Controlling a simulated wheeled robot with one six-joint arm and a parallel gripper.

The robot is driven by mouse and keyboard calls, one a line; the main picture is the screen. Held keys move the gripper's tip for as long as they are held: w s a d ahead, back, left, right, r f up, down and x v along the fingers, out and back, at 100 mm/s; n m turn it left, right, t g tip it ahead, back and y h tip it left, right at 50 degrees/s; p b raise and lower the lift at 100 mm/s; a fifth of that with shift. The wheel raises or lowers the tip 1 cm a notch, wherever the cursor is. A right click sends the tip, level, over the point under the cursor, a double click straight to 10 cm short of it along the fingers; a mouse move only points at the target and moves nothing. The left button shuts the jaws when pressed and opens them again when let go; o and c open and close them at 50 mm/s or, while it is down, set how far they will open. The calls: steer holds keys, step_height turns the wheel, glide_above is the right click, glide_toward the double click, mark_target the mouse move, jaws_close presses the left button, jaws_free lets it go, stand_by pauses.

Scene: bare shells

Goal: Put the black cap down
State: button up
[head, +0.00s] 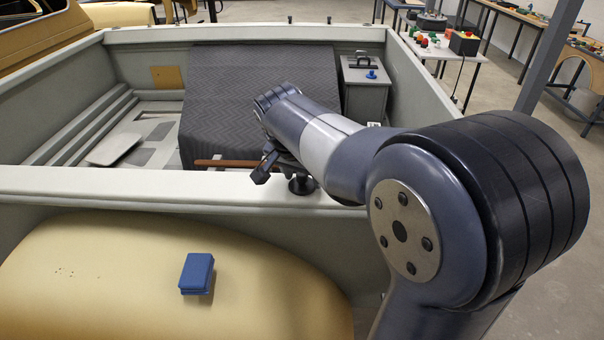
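My gripper (272,168) is at the near wall of the grey open shell, mostly hidden under my own wrist and forearm. One dark finger shows, pointing down and left. A small black round piece (302,186), which looks like the black cap, shows at the wall's top edge, just right of that finger. Its upper part is hidden by my arm. I cannot tell whether it rests on the wall or is held, nor whether my gripper is open or shut.
The grey shell's near wall (130,186) has a long bare top to the left. A blue block (197,272) sits on the yellow curved panel (90,285) in front. Inside are a dark ribbed cover (225,90), a brown bar (222,163) and a grey box (365,92).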

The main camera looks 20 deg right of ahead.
steer(key=o, duration=0.4)
steer(key=shift+c, duration=0.2)
steer(key=v, duration=1.2)
steer(key=shift+r, duration=0.2)
steer(key=shift+f, duration=0.1)
steer(key=x, duration=1.2)
steer(key=shift+f, duration=0.3)
step_height(320, 180, up, 3)
steer(key=shift+f, duration=0.15)
steer(key=shift+r, duration=0.7)
